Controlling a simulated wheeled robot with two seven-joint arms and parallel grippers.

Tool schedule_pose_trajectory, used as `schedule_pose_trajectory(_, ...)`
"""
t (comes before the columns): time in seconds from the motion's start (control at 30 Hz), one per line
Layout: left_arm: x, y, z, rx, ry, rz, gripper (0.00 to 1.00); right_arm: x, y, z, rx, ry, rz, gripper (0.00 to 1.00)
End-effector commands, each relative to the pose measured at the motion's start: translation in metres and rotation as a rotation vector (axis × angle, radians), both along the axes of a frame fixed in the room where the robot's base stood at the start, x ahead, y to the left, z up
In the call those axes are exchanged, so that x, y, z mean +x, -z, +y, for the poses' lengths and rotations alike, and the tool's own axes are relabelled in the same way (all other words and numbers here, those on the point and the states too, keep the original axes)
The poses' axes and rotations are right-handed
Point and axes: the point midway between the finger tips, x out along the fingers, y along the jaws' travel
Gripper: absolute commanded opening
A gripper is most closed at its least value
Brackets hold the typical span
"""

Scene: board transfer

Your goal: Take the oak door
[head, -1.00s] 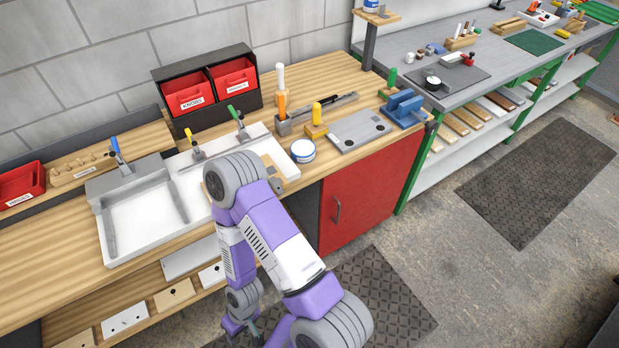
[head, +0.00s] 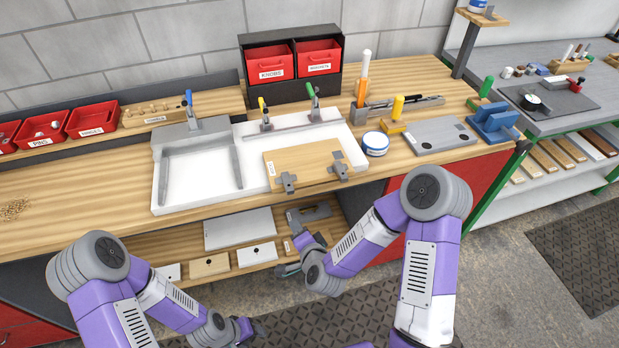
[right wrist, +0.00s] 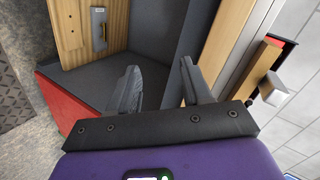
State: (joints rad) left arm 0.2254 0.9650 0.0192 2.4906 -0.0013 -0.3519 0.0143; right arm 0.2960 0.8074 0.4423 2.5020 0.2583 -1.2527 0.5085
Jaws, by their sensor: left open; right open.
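Light wood boards that could be the oak door show in the head view; I cannot tell which it is. One labelled board (head: 300,165) lies on the white fixture on the bench, with grey clamps at its front edge. A smaller board with a dark spot (head: 209,266) stands at the front of the lower shelf. My right gripper (head: 287,270) is low, by the shelf's right end; in the right wrist view it (right wrist: 159,65) is open, with nothing between its fingers. My left gripper (head: 256,329) is open, low in front of the bench, apart from the boards.
The white fixture (head: 168,190) covers the bench middle. Red bins (head: 270,62) stand behind it. A blue-labelled tub (head: 375,144), a grey plate (head: 440,135) and a blue vise (head: 493,122) are to its right. A red cabinet front (head: 480,180) is below. The bench's left part is mostly clear.

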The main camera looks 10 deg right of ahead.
Motion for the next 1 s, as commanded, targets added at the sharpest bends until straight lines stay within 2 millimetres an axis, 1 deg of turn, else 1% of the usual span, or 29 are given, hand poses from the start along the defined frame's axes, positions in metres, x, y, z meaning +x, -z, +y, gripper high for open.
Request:
schedule_pose_trajectory(0.03, 0.0, 0.024, 0.0, 0.0, 0.0, 0.0, 0.52, 0.011, -0.006, -0.007, 0.053, 0.093, -0.098, 0.49)
schedule_pose_trajectory(0.1, 0.0, 0.038, 0.0, 0.0, 0.0, 0.0, 0.52, 0.019, -0.029, -0.018, 0.122, 0.208, -0.22, 0.49)
schedule_pose_trajectory(0.23, 0.0, 0.056, 0.0, 0.0, 0.001, 0.0, 0.52, 0.021, -0.062, -0.036, 0.226, 0.359, -0.395, 0.49)
schedule_pose_trajectory(0.3, 0.0, 0.061, 0.0, 0.0, 0.001, -0.001, 0.52, 0.019, -0.074, -0.042, 0.261, 0.41, -0.457, 0.49)
schedule_pose_trajectory(0.4, 0.0, 0.065, 0.0, -0.001, 0.001, -0.001, 0.52, 0.018, -0.085, -0.048, 0.291, 0.45, -0.51, 0.49)
schedule_pose_trajectory(0.47, 0.0, 0.065, 0.0, -0.001, 0.001, -0.001, 0.52, 0.021, -0.089, -0.051, 0.3, 0.462, -0.523, 0.49)
schedule_pose_trajectory(0.67, 0.0, 0.066, 0.0, -0.001, 0.001, -0.001, 0.52, 0.042, -0.092, -0.057, 0.302, 0.465, -0.528, 0.49)
schedule_pose_trajectory(0.9, 0.0, 0.072, 0.0, -0.001, 0.001, -0.001, 0.52, 0.076, -0.095, -0.064, 0.301, 0.465, -0.526, 0.49)
schedule_pose_trajectory(1.0, 0.0, 0.073, 0.0, -0.001, 0.001, -0.001, 0.52, 0.086, -0.095, -0.066, 0.301, 0.462, -0.524, 0.49)
